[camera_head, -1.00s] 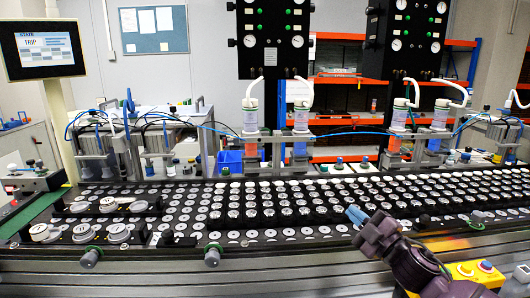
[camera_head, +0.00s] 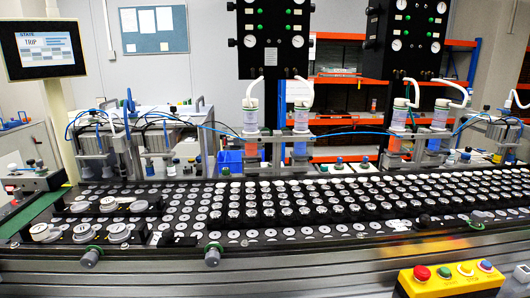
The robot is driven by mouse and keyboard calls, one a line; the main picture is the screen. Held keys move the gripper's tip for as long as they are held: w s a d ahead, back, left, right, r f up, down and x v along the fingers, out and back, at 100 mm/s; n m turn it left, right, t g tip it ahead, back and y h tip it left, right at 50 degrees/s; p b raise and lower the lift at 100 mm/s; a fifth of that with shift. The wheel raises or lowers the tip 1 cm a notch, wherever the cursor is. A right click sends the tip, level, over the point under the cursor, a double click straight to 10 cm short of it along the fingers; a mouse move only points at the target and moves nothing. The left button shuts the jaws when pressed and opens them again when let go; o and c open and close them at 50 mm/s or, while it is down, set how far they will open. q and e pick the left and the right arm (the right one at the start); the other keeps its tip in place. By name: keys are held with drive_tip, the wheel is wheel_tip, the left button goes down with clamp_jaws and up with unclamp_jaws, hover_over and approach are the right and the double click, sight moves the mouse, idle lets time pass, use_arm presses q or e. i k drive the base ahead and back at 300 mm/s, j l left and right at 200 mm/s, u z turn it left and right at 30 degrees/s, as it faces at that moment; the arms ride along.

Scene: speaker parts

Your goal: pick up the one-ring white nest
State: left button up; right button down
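Several round white and grey nests sit in black holders at the left front of the line. The front row holds a left nest (camera_head: 40,231), a middle nest (camera_head: 82,230) and a right nest (camera_head: 118,230). The row behind holds a left nest (camera_head: 79,206), a middle nest (camera_head: 108,203) and a right nest (camera_head: 139,206). Their ring marks are too small to tell which one has one ring. Neither of my grippers is in view.
A long black bed (camera_head: 330,232) carries rows of white discs and small round parts. A yellow button box (camera_head: 450,280) stands at the front right. Clear dispensers (camera_head: 250,130) hang over the back edge. Grey knobs (camera_head: 213,254) stick out from the front rail.

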sight(40, 232)
drive_tip(key=u, duration=1.45)
